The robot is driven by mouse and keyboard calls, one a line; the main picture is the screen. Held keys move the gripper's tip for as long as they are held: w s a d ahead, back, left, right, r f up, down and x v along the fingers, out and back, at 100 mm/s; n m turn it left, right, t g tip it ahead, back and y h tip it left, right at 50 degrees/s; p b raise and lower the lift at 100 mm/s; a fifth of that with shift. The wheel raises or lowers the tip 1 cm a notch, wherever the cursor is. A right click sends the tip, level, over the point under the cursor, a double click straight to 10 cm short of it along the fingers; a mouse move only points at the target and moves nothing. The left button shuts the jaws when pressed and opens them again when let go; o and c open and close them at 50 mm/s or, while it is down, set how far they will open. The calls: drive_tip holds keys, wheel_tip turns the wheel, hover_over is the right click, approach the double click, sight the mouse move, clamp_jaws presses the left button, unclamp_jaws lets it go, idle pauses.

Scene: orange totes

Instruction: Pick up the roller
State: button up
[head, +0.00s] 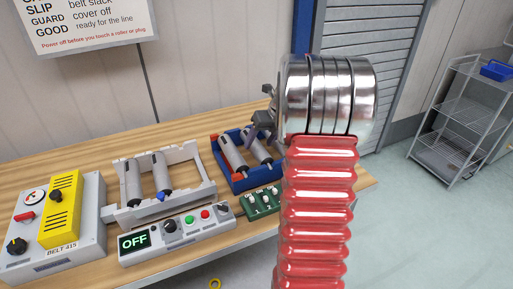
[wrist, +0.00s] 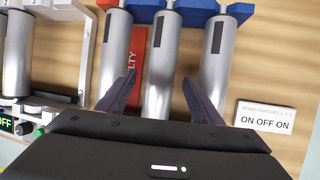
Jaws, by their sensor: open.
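Several silver rollers with dark strips show in the wrist view: a left one (wrist: 116,58), a middle one (wrist: 165,55) and a right one (wrist: 219,50). Their upper ends lie at a blue rack (wrist: 188,18). My gripper (wrist: 159,78) is open, with its fingers on either side of the middle roller; I cannot tell whether they touch it. In the head view my gripper (head: 264,117) is over the blue rack (head: 243,182), where two rollers show, one of them here (head: 233,154). My arm hides the rack's right side.
A white frame (head: 205,188) with two rollers stands left of the blue rack. In front are an OFF panel (head: 177,232) and a green switch board (head: 262,203). A yellow-and-grey box (head: 60,210) is at left. A red label (wrist: 152,75) lies between rollers.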

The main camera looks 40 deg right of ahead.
sight(258, 143)
drive_tip(key=shift+x, duration=1.7)
drive_tip(key=shift+w+d, duration=0.1)
drive_tip(key=shift+c, duration=0.7)
drive_tip(key=shift+r, duration=0.1)
drive_tip(key=c, duration=1.3)
